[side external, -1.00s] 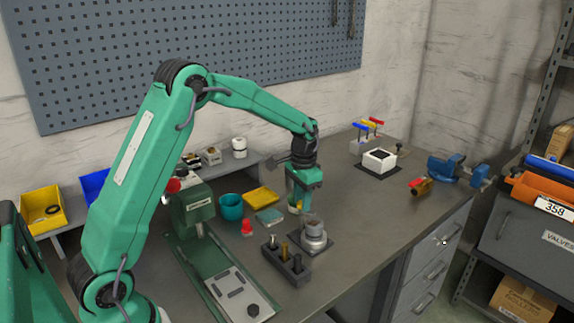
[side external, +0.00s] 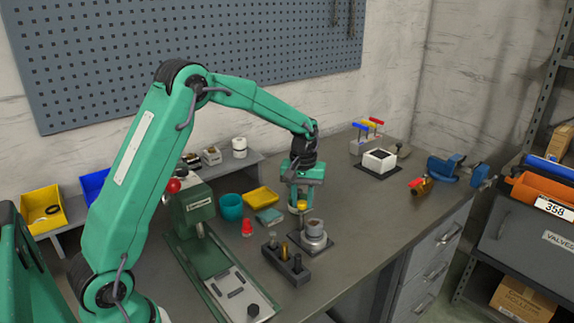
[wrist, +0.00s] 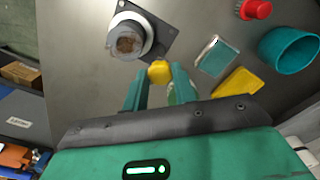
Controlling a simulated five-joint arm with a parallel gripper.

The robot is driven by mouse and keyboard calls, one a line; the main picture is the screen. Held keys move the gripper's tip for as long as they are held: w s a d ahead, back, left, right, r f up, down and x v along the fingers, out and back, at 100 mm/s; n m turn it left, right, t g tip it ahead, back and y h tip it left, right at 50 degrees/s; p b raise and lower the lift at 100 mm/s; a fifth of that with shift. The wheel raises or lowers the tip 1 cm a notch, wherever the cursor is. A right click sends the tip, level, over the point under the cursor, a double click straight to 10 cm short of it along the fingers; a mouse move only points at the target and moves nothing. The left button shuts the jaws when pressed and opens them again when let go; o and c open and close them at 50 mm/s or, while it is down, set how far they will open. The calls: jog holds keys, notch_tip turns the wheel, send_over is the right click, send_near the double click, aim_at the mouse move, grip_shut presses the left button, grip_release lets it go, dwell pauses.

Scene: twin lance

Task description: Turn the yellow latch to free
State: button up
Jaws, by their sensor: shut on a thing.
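The yellow latch (side external: 302,205) shows as a small rounded yellow end beside a grey round fixture (side external: 314,240) on a dark square plate. In the wrist view the latch (wrist: 159,72) sits between my two green fingertips, and the fixture (wrist: 128,38) with its brown, rough-looking centre is just to its upper left. My gripper (wrist: 158,80) is shut on the latch. It points down next to the fixture in the side view. The rest of the latch is hidden by the fingers.
A dark block with upright pins (side external: 285,262) stands in front of the fixture. A red-capped piece (side external: 247,228), a teal cup (side external: 231,207), a teal-topped box (side external: 269,217) and a yellow tray (side external: 261,197) lie to the left. The bench right of the fixture is clear.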

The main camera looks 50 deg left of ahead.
aim_at(302, 203)
jog(key=shift+r+n, duration=0.1)
jog(key=shift+n, duration=0.4)
jog(key=o, duration=1)
jog(key=shift+r, duration=3.9)
